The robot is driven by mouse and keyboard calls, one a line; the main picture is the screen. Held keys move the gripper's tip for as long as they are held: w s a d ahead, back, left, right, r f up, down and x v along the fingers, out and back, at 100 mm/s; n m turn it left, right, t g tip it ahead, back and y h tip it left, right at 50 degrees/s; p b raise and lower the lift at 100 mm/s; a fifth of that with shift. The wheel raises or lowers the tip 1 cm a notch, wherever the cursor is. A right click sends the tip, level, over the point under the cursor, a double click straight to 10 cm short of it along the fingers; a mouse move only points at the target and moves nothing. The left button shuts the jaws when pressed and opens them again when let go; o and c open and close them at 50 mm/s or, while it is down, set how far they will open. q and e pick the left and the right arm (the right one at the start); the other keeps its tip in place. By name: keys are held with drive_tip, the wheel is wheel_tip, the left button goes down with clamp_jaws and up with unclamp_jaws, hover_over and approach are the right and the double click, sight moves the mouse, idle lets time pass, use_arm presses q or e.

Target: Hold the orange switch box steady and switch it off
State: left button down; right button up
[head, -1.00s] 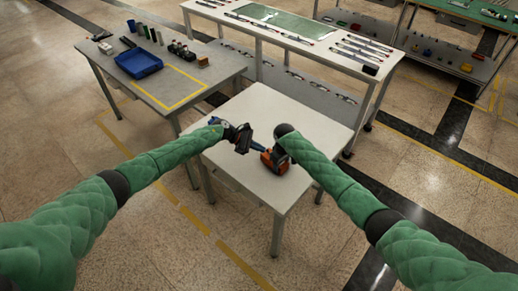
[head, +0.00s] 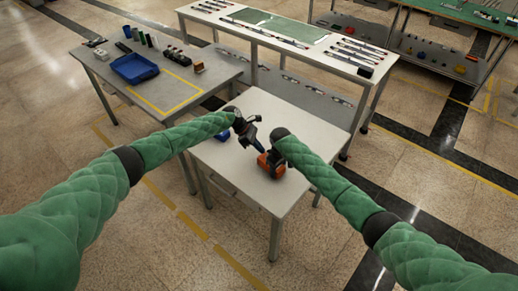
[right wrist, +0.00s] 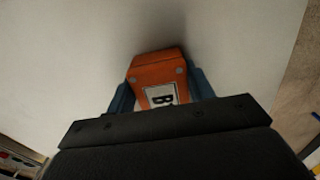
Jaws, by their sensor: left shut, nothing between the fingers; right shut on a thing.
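The orange switch box (head: 271,168) stands on the small white table (head: 228,171). In the right wrist view the orange switch box (right wrist: 157,68) sits between the blue fingers of my right gripper (right wrist: 163,92), which is shut on it. Part of a white label with dark lettering shows on the box. My right gripper (head: 272,156) hides much of the box in the head view. My left gripper (head: 259,148) is shut and empty, just up and left of the box, its tips close to it. I cannot tell whether they touch. The switch itself is not clearly visible.
A small blue object (head: 222,136) lies on the white table behind my left forearm. A grey table (head: 205,75) with a blue tray (head: 135,68) and several small items stands at the back left. A long bench (head: 300,52) stands behind. The front of the white table is clear.

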use_arm(q)
drive_tip(key=shift+r, duration=0.15)
drive_tip(key=shift+r, duration=0.65)
drive_tip(key=w+f+v, duration=0.1)
drive_tip(key=v, duration=1.2)
drive_tip(key=shift+w+a, duration=0.25)
drive_tip(key=shift+a, duration=0.15)
